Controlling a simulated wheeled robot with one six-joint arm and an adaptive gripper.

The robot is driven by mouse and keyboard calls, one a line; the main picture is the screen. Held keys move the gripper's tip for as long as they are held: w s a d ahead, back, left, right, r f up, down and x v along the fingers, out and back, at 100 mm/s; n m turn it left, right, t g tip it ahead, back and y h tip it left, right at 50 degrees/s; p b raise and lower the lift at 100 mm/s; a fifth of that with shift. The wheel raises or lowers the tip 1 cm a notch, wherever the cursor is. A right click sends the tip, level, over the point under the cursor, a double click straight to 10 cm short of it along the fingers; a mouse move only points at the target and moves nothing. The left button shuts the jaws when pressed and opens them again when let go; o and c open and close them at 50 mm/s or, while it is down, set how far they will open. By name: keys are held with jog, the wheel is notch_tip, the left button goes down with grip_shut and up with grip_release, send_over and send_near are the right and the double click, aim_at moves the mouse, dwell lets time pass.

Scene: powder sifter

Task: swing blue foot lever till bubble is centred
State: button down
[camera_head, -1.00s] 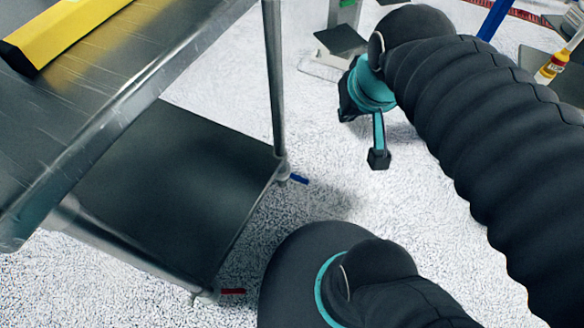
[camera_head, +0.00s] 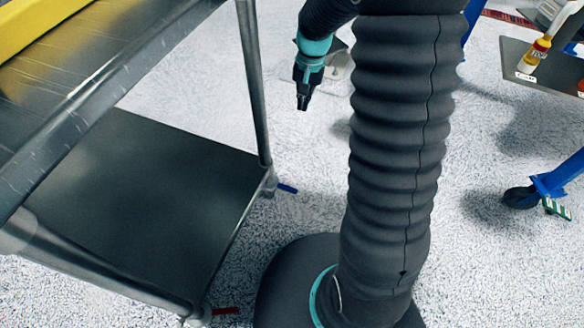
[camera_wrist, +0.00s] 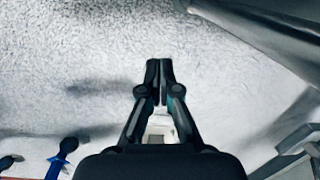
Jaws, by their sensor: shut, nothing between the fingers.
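The blue foot lever (camera_head: 287,188) sticks out to the right from the foot of the steel table's far leg, just above the floor. My gripper (camera_head: 303,104) is shut and empty. It points down over the floor, beyond the lever in the head view and apart from it. In the wrist view its fingertips (camera_wrist: 160,70) are together over bare floor, and I cannot make out the lever there. A yellow bar (camera_head: 50,22), seemingly the level, lies on the table top (camera_head: 110,50) at upper left. Its bubble is out of view.
A red lever (camera_head: 225,310) sticks out from the near table leg. The table's lower shelf (camera_head: 140,200) is empty. Floor around the blue lever is clear.

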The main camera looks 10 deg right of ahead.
aim_at(278, 185)
jog(key=w+d+f+m+g+y+b, duration=0.1)
jog(key=w+f+g, duration=0.1)
jog(key=f, duration=1.1)
jog(key=w+d+f+m+g+b, duration=0.1)
jog(key=w+f+m, duration=0.1)
jog(key=f, duration=1.2)
jog(key=s+a+f, duration=0.4)
jog(key=s+f, duration=0.2)
jog(key=f, duration=0.3)
jog(key=shift+a, duration=0.3)
jog(key=shift+s+b, duration=0.1)
jog(key=shift+b, duration=0.2)
